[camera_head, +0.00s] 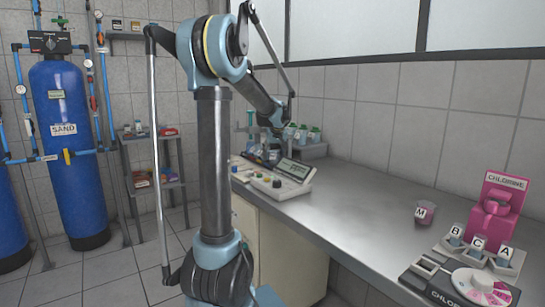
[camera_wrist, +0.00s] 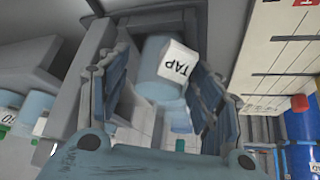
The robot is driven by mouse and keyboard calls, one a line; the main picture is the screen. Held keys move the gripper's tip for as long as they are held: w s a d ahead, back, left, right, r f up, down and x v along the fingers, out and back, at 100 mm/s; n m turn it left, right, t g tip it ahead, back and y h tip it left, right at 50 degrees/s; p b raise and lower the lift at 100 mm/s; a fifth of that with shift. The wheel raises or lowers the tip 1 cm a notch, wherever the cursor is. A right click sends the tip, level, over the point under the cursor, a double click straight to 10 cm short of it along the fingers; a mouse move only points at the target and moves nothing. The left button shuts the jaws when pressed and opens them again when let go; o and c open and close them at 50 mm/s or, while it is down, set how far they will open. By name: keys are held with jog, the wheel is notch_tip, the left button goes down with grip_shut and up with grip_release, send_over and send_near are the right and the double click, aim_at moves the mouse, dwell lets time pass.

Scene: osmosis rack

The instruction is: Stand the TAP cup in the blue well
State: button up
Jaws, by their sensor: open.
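The TAP cup (camera_wrist: 158,92) shows in the wrist view as a pale blue cup with a white label reading TAP. It lies between the two fingers of my gripper (camera_wrist: 162,66), which is open with a finger on either side. I cannot tell whether either finger touches it. In the head view my gripper is at the back of the counter, partly hidden by my arm, and I cannot make out the TAP cup there.
Other pale blue cups (camera_wrist: 38,103) are at the left in the wrist view. Teal-capped bottles (camera_head: 303,134) stand at the back of the counter (camera_head: 365,195). A cup marked M (camera_head: 424,213), labelled vials and a pink chlorine stand (camera_head: 497,205) are at the right. The middle counter is clear.

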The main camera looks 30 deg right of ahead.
jog(key=v, duration=1.2)
jog(key=shift+n+y, duration=0.6)
jog(key=shift+y, duration=0.1)
jog(key=a+f, duration=0.1)
jog(key=a, duration=0.4)
jog(key=s+a+f, duration=0.1)
jog(key=a, duration=0.3)
jog(key=a+f, duration=0.2)
jog(key=a, duration=0.3)
jog(key=shift+s+a, duration=0.15)
jog(key=shift+a, duration=0.15)
jog(key=s+a+f+n+g, duration=0.1)
jog(key=s+a+f, duration=0.4)
jog(key=a, duration=0.3)
jog(key=s+a+f+g+y, duration=0.1)
jog(key=s+a+f, duration=0.35)
jog(key=a, duration=0.35)
jog(key=s+a+f+n, duration=0.1)
jog(key=s+a+f, duration=0.35)
jog(key=a, duration=0.35)
jog(key=s+a+f+n+g, duration=0.1)
jog(key=s+a+f, duration=0.3)
jog(key=s+f, duration=0.5)
jog(key=shift+s+g, duration=0.3)
jog(key=shift+s, duration=0.35)
jog(key=shift+a, duration=0.1)
